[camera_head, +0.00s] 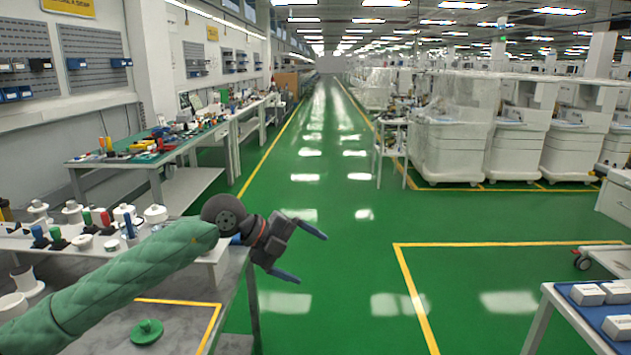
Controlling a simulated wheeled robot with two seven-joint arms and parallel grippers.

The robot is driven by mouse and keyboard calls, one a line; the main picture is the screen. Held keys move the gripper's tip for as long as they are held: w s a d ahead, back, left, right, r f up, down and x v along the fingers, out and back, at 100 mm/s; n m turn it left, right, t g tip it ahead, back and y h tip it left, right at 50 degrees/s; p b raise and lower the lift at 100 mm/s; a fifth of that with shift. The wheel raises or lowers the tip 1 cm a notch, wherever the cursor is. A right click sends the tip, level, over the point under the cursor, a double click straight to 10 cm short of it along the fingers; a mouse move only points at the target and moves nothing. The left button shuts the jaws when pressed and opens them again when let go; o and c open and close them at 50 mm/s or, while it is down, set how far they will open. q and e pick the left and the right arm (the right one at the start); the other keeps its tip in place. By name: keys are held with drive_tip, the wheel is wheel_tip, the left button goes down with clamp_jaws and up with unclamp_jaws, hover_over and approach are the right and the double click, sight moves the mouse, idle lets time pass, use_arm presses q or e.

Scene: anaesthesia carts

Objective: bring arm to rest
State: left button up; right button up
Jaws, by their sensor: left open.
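My left arm, in a green padded sleeve, comes in from the lower left of the head view and reaches over the near table. My left gripper (300,255) is at its end, past the table's right edge and above the green floor. Its two blue-tipped fingers are spread apart with nothing between them. My right gripper is not in view.
The near grey table (175,325) holds a green round part (147,331) and a white rack (205,255) with several small parts. A workbench (140,158) stands behind. A blue-topped table (590,318) is at the lower right. The green aisle (330,215) is clear.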

use_arm(q)
wheel_tip(320, 180, up, 21)
drive_tip(key=s+d+m+t+h, duration=0.1)
drive_tip(key=d+m+t+h, duration=0.25)
drive_tip(key=h, duration=0.65)
drive_tip(key=w+a+r+n+t+y, duration=0.2)
drive_tip(key=a+r+n+t+y, duration=0.7)
drive_tip(key=n+t, duration=0.9)
drive_tip(key=s+a+f+n+g+y, duration=0.1)
drive_tip(key=a+f+n+g+y, duration=0.25)
drive_tip(key=f, duration=0.75)
drive_tip(key=s+a+f+n+g+y, duration=0.1)
drive_tip(key=a+f+n+g+y, duration=0.25)
drive_tip(key=f, duration=0.75)
drive_tip(key=s+a+f+n+g+y, duration=0.1)
drive_tip(key=f+n+g+y, duration=0.4)
drive_tip(key=f, duration=0.6)
drive_tip(key=s+d+f+n+g+h, duration=0.1)
drive_tip(key=s+f+g, duration=0.1)
drive_tip(key=s+f, duration=0.85)
drive_tip(key=s+f+g+h, duration=0.1)
drive_tip(key=s+f+g, duration=0.2)
drive_tip(key=s+f, duration=0.8)
drive_tip(key=s+d+f+n+g, duration=0.1)
drive_tip(key=s+f+g, duration=0.3)
drive_tip(key=s+f, duration=1.3)
drive_tip(key=shift+s+d+n+p, duration=0.2)
drive_tip(key=shift+n+p, duration=0.1)
drive_tip(key=shift+n, duration=0.05)
